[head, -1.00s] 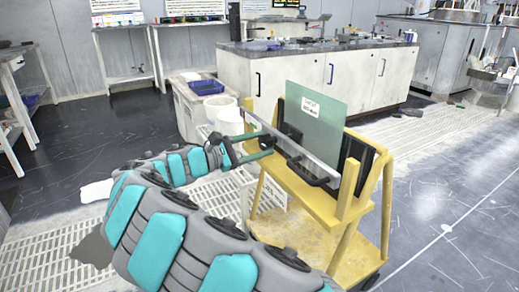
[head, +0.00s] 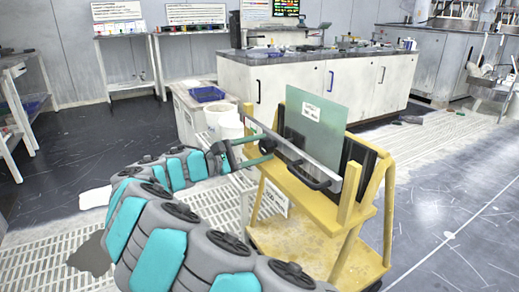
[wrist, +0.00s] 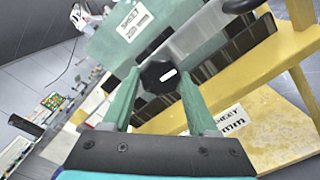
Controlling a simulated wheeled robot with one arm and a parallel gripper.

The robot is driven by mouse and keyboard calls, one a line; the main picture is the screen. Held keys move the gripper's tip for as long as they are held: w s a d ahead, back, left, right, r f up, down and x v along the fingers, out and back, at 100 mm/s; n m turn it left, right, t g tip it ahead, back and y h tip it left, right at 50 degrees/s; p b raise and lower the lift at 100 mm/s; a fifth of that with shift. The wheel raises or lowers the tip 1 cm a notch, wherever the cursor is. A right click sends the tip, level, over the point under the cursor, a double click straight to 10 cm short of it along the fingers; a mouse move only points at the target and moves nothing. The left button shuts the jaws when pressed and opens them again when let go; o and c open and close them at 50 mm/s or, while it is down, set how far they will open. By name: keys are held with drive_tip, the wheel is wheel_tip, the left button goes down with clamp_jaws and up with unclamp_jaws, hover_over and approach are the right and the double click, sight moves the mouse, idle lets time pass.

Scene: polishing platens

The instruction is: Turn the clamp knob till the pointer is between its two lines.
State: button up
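The clamp knob (wrist: 159,77) is black and faceted, with a short white mark, the pointer (wrist: 169,75), on its face. It also shows small and dark in the head view (head: 267,146). My gripper (wrist: 161,76) has its green fingers on either side of the knob. I cannot tell whether both fingers touch it. In the head view, my gripper (head: 266,146) reaches the metal bar (head: 310,167) on the yellow stand from the left. A greenish panel (head: 318,120) with a white label stands behind the bar. I cannot make out the two lines.
The yellow stand (head: 340,213) has a lower shelf and a black handle on the bar. A long bench (head: 300,85) is at the back. The floor to the right is clear.

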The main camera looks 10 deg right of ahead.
drive_tip(key=o, duration=0.4)
drive_tip(key=shift+o, duration=0.2)
drive_tip(key=shift+a, duration=0.15)
drive_tip(key=v, duration=0.7)
drive_tip(key=shift+a, duration=0.25)
drive_tip(key=shift+s+d, duration=0.1)
drive_tip(key=shift+s, duration=0.05)
